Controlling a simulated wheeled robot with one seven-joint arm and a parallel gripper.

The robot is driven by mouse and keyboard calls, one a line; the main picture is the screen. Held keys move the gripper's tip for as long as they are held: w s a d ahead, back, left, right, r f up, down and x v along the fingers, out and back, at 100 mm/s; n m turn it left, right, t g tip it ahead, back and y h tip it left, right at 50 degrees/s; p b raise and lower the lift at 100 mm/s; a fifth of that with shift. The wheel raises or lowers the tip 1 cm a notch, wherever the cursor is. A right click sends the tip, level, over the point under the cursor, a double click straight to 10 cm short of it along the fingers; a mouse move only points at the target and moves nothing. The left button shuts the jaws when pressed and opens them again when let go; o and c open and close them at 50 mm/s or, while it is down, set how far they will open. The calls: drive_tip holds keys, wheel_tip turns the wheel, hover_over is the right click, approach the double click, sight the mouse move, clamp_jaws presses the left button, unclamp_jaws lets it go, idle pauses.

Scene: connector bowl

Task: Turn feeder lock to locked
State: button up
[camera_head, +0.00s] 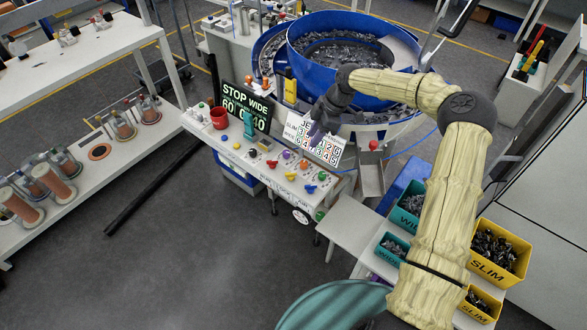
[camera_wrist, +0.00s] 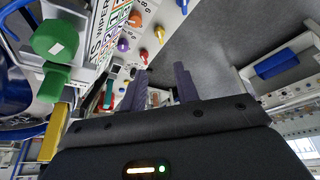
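The feeder's control panel (camera_head: 262,160) is a white sloped console with several coloured knobs and levers. Small lettering that seems to include LOCK runs along its front edge; which knob is the feeder lock I cannot tell. My gripper (camera_head: 318,128) is above the panel's back right, in front of the number sheet. In the wrist view my gripper (camera_wrist: 160,85) has its two dark fingers apart with nothing between them. Orange, purple and yellow knobs (camera_wrist: 159,34) show beyond the fingertips, untouched.
The blue bowl feeder (camera_head: 310,75) stands behind the panel. A yellow SLIM bin (camera_head: 505,241) is at right.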

sight(291, 176)
drive_tip(key=p+x, duration=0.5)
drive_tip(key=x, duration=1.1)
drive_tip(key=shift+a+f, duration=0.15)
drive_tip(key=shift+f, duration=0.25)
clamp_jaws()
